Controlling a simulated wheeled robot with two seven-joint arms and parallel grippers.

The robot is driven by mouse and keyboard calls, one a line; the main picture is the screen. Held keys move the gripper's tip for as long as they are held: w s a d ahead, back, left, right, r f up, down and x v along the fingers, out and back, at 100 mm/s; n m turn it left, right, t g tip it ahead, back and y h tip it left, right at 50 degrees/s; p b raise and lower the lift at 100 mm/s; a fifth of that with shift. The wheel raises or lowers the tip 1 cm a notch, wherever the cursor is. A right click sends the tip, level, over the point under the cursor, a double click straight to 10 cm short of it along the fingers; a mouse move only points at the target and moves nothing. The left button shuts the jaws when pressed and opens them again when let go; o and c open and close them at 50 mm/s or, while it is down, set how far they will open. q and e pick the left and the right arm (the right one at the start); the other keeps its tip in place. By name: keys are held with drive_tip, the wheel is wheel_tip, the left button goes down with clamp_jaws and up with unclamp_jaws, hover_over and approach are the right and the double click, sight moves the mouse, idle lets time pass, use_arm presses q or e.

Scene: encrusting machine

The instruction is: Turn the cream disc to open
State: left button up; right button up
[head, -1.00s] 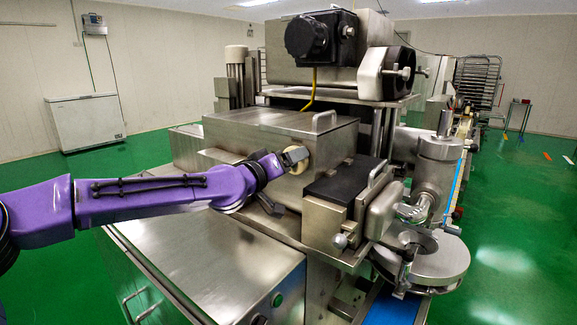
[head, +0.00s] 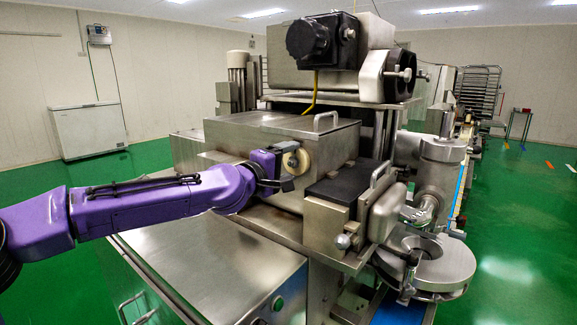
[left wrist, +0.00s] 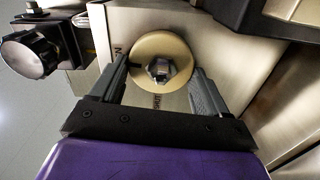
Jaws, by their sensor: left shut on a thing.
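The cream disc (head: 294,161) is round, with a metal hex knob at its centre, on the front wall of the steel machine housing (head: 270,135). It shows face-on in the left wrist view (left wrist: 150,47). A small dark mark sits on the disc's left side. Partly covered lettering shows on the plate around it. My right gripper is not in view.
A black-topped steel block (head: 335,190) juts out right of the disc. A steel cabinet top (head: 210,250) lies below my left arm. A round steel turntable part (head: 440,262) stands at the right. Green floor is open at the far right.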

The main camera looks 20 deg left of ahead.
use_arm(q)
drive_tip(key=shift+f+n, duration=0.1)
drive_tip(key=shift+n, duration=0.5)
drive_tip(key=o, duration=1)
drive_tip(key=shift+a, duration=0.1)
drive_tip(key=v, duration=1)
drive_tip(key=shift+s+a+b, duration=0.1)
drive_tip(key=shift+s+b, duration=0.2)
drive_tip(key=shift+b, duration=0.1)
